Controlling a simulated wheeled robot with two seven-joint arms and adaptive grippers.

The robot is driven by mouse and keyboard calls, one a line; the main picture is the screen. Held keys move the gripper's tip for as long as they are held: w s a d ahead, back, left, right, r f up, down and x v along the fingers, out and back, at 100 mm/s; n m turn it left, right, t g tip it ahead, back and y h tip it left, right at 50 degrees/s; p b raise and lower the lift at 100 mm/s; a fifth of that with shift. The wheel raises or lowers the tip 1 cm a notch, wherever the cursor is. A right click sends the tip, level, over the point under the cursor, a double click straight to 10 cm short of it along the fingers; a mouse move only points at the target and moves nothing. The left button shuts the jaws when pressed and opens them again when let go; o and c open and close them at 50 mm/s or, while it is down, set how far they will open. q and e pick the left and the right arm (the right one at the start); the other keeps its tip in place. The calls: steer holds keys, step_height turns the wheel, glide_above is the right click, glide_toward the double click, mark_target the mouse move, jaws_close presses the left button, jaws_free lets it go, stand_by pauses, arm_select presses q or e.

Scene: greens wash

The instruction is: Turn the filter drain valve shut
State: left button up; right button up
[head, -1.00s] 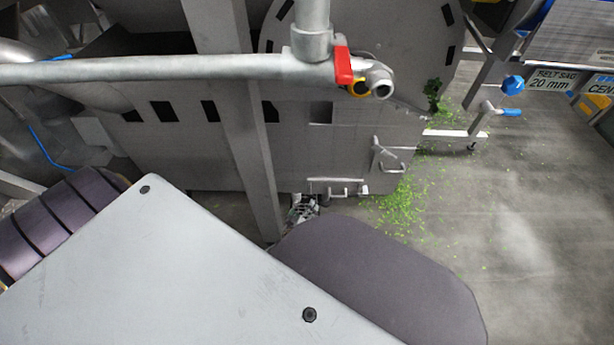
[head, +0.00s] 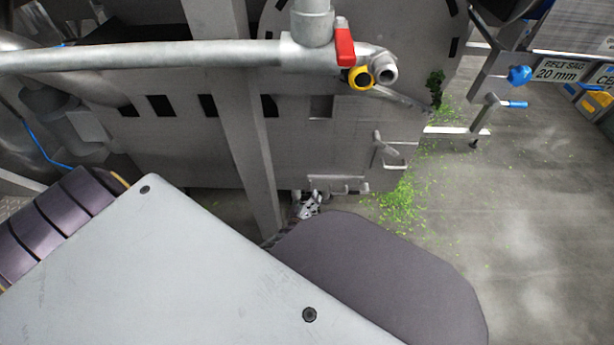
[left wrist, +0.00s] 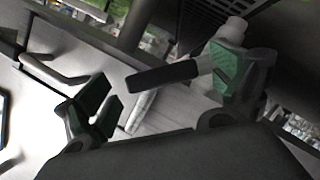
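In the left wrist view, a dark lever handle (left wrist: 160,77) on a pale metal stem (left wrist: 205,66) lies between the fingers of my left gripper (left wrist: 168,86). The gripper is open, its green-padded fingers apart on either side of the handle. I cannot tell whether the right finger touches the stem. In the head view, the left gripper (head: 306,205) shows small and partly hidden below the grey machine, near a low metal bar. A red-handled valve (head: 344,42) sits on the overhead pipe. I cannot tell for sure which valve is the filter drain. My right gripper is not in view.
A grey post (head: 247,150) stands before the machine (head: 190,150). Green scraps (head: 402,205) litter the floor. The floor at right (head: 540,230) is mostly clear.

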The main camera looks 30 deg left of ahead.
arm_select(q)
steer(key=shift+r, duration=0.15)
steer(key=c, duration=1.2)
steer(key=shift+c, duration=0.6)
steer(key=shift+w, duration=0.1)
